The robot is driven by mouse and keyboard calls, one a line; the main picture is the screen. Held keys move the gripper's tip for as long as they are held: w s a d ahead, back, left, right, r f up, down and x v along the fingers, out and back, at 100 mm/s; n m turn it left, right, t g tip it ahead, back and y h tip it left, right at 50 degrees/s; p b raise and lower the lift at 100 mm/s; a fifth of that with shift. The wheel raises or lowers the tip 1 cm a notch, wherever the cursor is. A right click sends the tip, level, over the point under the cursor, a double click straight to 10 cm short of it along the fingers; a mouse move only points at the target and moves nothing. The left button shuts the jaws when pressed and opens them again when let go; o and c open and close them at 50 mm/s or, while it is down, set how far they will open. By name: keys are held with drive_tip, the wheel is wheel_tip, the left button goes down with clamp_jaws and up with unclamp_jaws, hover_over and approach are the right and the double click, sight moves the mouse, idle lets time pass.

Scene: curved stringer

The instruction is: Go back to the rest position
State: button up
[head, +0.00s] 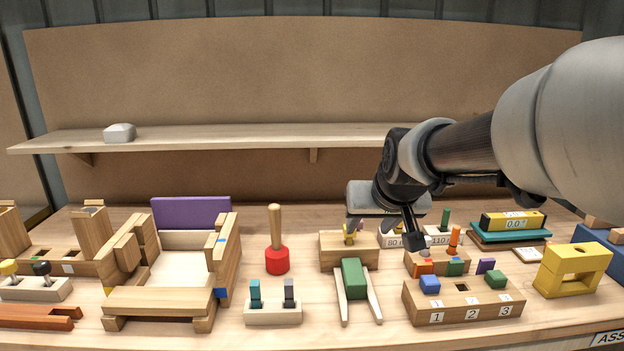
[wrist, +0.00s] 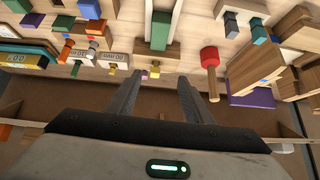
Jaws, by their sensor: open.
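My gripper (head: 410,238) hangs over the right middle of the workbench, its fingers pointing down just behind a small wooden block with orange and green pieces. In the wrist view my gripper (wrist: 156,98) shows two dark fingers spread apart with nothing between them. Beyond the fingertips in that view is the green block with its wooden legs (wrist: 160,30). It also shows in the head view as a green piece (head: 353,278) with pale legs.
Near my gripper stand a numbered block (head: 464,311) and a red-based mallet (head: 277,260). A large wooden frame (head: 160,301) is at left, a yellow block (head: 572,270) at right. A shelf (head: 250,136) holding a pale object (head: 120,132) runs behind; space above the bench's left is free.

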drive_tip(key=s+f+g, duration=0.2)
drive_tip(key=s+f, duration=0.1)
drive_tip(key=s, duration=2.1)
wheel_tip(320, 180, up, 17)
drive_tip(key=p, duration=1.7)
drive_tip(key=shift+f, duration=0.15)
